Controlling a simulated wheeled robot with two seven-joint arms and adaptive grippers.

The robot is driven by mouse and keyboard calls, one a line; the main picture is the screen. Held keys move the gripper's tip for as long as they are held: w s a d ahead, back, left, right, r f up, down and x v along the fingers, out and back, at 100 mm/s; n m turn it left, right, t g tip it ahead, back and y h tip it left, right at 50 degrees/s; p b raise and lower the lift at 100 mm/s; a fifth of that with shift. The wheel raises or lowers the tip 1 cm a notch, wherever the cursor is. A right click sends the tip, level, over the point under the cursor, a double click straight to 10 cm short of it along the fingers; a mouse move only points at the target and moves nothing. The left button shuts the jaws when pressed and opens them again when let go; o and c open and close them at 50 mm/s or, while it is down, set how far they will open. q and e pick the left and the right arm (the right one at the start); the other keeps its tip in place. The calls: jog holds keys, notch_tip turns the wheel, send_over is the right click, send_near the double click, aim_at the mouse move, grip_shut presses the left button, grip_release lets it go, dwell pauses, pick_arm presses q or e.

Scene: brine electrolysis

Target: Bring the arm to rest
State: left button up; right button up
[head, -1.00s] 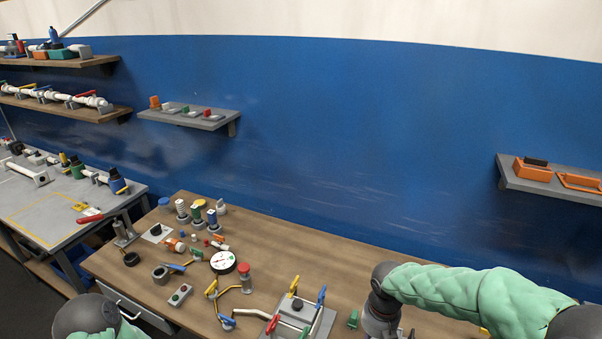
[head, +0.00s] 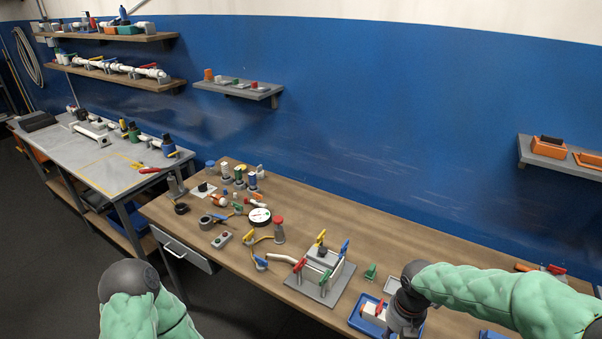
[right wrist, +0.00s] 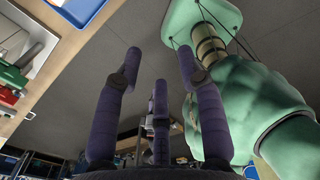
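In the right wrist view my right gripper (right wrist: 160,68) has its dark fingers spread apart, with nothing between them. A table edge shows at the left of that view and my green-sleeved arm at the right. In the head view my right arm (head: 500,297) comes in from the right, bent over the front right of the wooden table (head: 330,215). Its gripper is not clearly visible there. My left arm (head: 140,305) stands at the lower left, in front of the table. The left gripper is out of view.
A blue tray (head: 357,321) with a white and red part lies beside my right arm. A grey-based valve fixture (head: 322,294), gauge (head: 260,217) and several small parts stand on the table. A grey bench (head: 110,178) is at left. Shelves line the blue wall.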

pick_arm(q)
notch_tip(320, 180, down, 6)
jog(key=b, duration=0.6)
jog(key=shift+w+f, duration=0.2)
pick_arm(e)
jog(key=s+a+f+m+y, duration=0.1)
jog(key=s+a+f+m, duration=0.2)
jog(key=f+m, duration=0.7)
jog(key=s+a+f+m+y, duration=0.1)
jog(key=s+a+f+m, duration=0.3)
jog(key=f+m, duration=0.6)
jog(key=s+a+f+m+y, duration=0.1)
jog(key=s+a+f+m, duration=0.3)
jog(key=f+m, duration=0.6)
notch_tip(320, 180, down, 2)
jog(key=shift+a+f+y, duration=0.1)
jog(key=shift+a+y, duration=0.2)
jog(key=shift+a, duration=0.8)
